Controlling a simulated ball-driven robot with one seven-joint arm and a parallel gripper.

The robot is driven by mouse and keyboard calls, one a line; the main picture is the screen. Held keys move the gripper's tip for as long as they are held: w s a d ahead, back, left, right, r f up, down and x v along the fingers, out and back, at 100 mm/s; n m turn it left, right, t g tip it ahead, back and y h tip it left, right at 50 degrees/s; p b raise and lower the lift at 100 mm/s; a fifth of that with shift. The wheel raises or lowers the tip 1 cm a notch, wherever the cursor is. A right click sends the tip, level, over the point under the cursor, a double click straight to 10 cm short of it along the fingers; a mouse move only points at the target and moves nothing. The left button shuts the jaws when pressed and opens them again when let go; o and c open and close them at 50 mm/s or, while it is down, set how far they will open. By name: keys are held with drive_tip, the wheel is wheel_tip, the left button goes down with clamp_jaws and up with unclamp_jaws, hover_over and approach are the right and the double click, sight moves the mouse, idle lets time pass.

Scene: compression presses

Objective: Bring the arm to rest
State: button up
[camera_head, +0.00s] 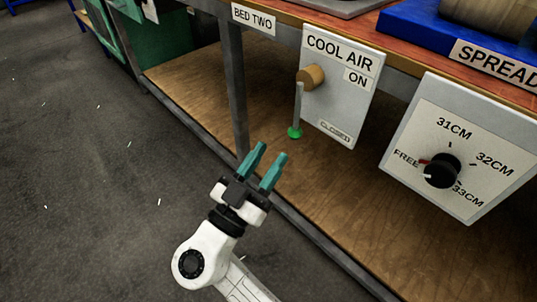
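My gripper (265,166) has two teal fingers, spread apart with nothing between them. It is open, at the middle of the view, pointing up and slightly right. My white arm comes in from the bottom edge, bent at a round joint. The gripper is below and left of the lever (297,108), apart from it in the picture. The lever has a green tip and hangs down from a tan round hub on the COOL AIR panel (346,75).
A white dial panel (458,190) with a black knob (441,171) is at the right. A workbench (410,68) with a wooden lower shelf (190,95) runs along the right. A grey post (236,90) stands left of the lever. Dark floor (90,200) at the left is clear.

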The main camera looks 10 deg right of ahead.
drive_tip(key=s+d+f+n+g+y+p, duration=0.1)
drive_tip(key=s+d+f+g+y, duration=0.15)
drive_tip(key=d+f+g, duration=0.35)
drive_tip(key=s+d+f+g+y, duration=0.1)
drive_tip(key=s+d+f+g, duration=0.2)
drive_tip(key=d, duration=0.6)
drive_tip(key=s+d+f+n+g+y+p, duration=0.1)
drive_tip(key=s+d+f+g, duration=0.15)
drive_tip(key=d+f, duration=0.45)
drive_tip(key=s+d+f+n+g+y+p, duration=0.1)
drive_tip(key=s+f+n+g+y, duration=0.25)
drive_tip(key=s, duration=0.55)
drive_tip(key=s+f+n+g+y, duration=0.15)
drive_tip(key=s+f+y, duration=0.25)
drive_tip(key=s+y, duration=0.45)
wheel_tip(320, 180, up, 38)
drive_tip(key=s+n+h+p, duration=0.1)
drive_tip(key=p, duration=3.7)
drive_tip(key=shift+s+r+t, duration=0.2)
drive_tip(key=shift+s+t, duration=0.05)
drive_tip(key=shift+t, duration=0.2)
drive_tip(key=shift+a, duration=0.1)
